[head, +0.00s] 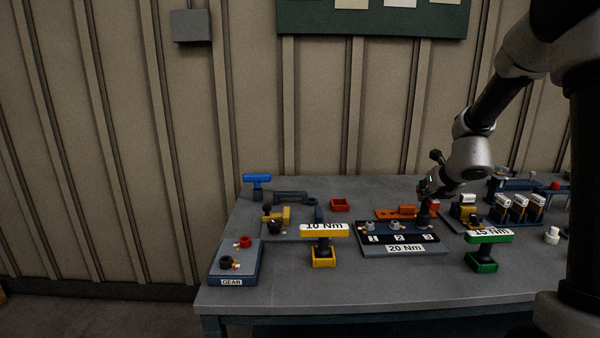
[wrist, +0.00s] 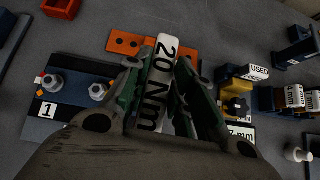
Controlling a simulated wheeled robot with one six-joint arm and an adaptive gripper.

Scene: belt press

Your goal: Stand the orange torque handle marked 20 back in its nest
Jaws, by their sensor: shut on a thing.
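My gripper (head: 427,190) is shut on the torque handle with the white 20 Nm label (wrist: 163,75), seen between the fingers (wrist: 160,90) in the wrist view. In the head view the handle is mostly hidden by the gripper, with a dark shaft (head: 424,213) below it near position 3 of the 20 Nm plate (head: 408,249). I cannot tell whether the shaft touches the bolt there. A small empty red-orange open box (head: 340,204), which looks like the nest, stands behind and left of the plate; it also shows in the wrist view's top-left corner (wrist: 62,8).
A yellow 10 Nm handle (head: 324,231) and a green 15 Nm handle (head: 487,237) stand in their nests at the front. A blue handle (head: 257,179) stands back left. An orange plate with holes (wrist: 136,46) lies behind the bolts. The table's front middle is clear.

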